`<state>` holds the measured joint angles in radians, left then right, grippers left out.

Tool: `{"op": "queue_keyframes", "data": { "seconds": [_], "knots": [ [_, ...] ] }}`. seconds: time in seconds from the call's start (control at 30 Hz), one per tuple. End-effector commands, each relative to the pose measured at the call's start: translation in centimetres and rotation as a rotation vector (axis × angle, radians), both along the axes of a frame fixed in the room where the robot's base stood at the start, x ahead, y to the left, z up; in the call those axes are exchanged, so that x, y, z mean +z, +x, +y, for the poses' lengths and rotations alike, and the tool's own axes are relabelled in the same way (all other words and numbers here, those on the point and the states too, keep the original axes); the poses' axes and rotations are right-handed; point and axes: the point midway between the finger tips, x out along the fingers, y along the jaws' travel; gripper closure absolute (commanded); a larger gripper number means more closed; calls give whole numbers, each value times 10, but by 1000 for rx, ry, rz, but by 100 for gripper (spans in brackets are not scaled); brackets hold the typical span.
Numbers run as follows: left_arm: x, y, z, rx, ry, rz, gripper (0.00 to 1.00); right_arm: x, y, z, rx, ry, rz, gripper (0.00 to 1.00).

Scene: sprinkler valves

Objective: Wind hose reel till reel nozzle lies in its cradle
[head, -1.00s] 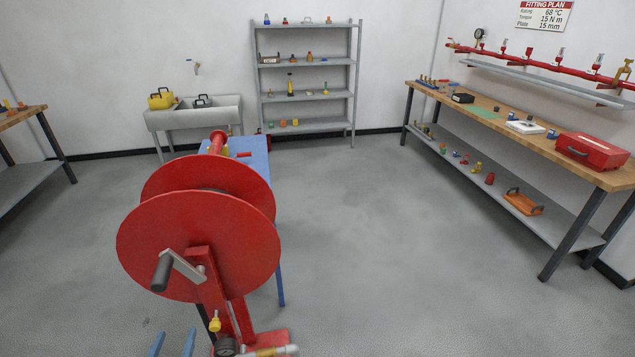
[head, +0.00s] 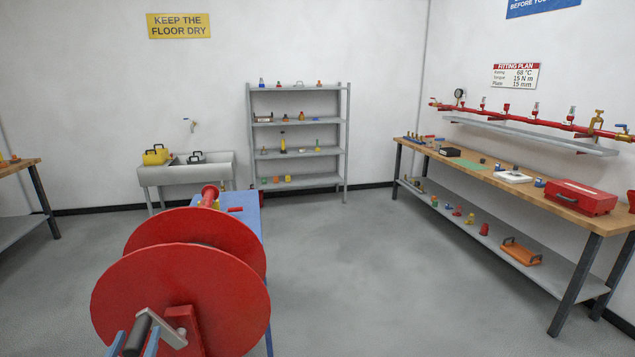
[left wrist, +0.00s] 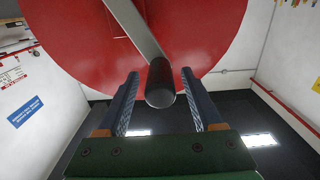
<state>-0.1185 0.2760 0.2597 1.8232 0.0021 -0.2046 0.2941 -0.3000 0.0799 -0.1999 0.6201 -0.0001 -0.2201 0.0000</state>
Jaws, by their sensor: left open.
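The red hose reel (head: 178,300) stands at the lower left of the head view, with two large discs. Its crank is a grey arm (head: 165,328) with a dark round handle (head: 137,338). My left gripper (head: 134,346) is open, with its blue fingers on either side of the handle. In the left wrist view the handle (left wrist: 160,84) sits between the fingertips of my left gripper (left wrist: 160,88), with gaps on both sides, and the red disc (left wrist: 190,30) lies behind it. I cannot make out the reel nozzle or its cradle. My right gripper is not in view.
A blue table (head: 248,218) stands just behind the reel. A sink (head: 185,172) and a grey shelf rack (head: 298,153) are at the back wall. A long workbench (head: 520,187) with a red case (head: 580,197) runs along the right. The middle floor is clear.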

Motion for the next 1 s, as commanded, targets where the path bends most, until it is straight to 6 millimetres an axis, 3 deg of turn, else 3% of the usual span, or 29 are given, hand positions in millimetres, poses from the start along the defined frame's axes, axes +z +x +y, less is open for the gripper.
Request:
{"op": "queue_keyframes", "data": {
  "seconds": [0.1, 0.13, 0.37, 0.57, 0.8, 1.0],
  "knots": [
    [0, 0, 0, 0, 0, 1, 32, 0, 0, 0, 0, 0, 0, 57],
    [0, 0, 0, 0, 0, 1, 38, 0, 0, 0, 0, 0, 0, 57],
    [0, 0, 0, 0, 0, 1, 100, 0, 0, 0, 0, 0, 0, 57],
    [2, 0, -3, 0, -2, 1, 100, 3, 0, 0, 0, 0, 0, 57],
    [9, 4, -21, -1, -3, 2, 100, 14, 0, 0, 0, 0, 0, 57],
    [7, 4, -21, -1, -1, 3, 100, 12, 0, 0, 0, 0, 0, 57]
  ]
}}
